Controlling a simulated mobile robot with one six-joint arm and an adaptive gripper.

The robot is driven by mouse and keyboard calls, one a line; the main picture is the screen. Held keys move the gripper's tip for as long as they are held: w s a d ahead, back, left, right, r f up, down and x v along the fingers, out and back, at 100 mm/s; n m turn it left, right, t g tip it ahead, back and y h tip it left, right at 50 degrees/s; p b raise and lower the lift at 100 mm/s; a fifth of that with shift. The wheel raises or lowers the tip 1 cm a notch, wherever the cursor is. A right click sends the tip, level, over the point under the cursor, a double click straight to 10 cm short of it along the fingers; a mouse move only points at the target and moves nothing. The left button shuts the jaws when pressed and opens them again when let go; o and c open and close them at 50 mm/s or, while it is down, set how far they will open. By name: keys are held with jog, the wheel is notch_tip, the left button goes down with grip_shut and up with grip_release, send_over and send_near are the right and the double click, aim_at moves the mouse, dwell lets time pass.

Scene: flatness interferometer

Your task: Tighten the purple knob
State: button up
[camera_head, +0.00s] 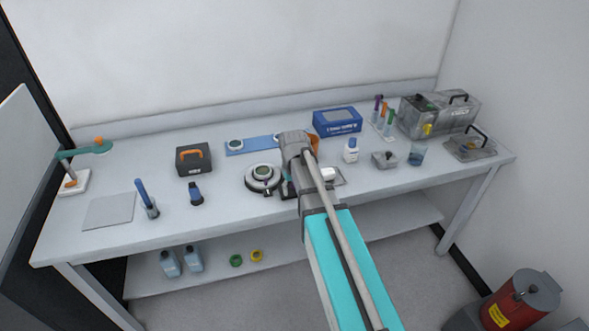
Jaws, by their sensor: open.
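No knob that I can clearly make out as purple shows on the bench. A slim upright item with a purple top (377,103) stands in a small rack at the back right; I cannot tell whether it is the knob. My arm also hides part of the bench there.
A dark toolbox (194,159), a blue case (337,122), a white bottle (351,150) and a blue cup (417,154) stand around the work area. A clear case (438,114) is at the right. A red bin (519,300) stands on the floor. The front left bench is partly clear.

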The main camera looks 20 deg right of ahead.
jog(key=w+d+r+p, duration=0.2)
jog(key=w+r+p, duration=0.6)
jog(key=r, duration=0.2)
jog(key=shift+d+p, duration=0.3)
jog(key=shift+d, duration=0.05)
jog(key=shift+f, duration=0.2)
notch_tip(320, 180, down, 14)
jog(key=b, duration=1.4)
jog(key=shift+r, duration=0.25)
grip_shut()
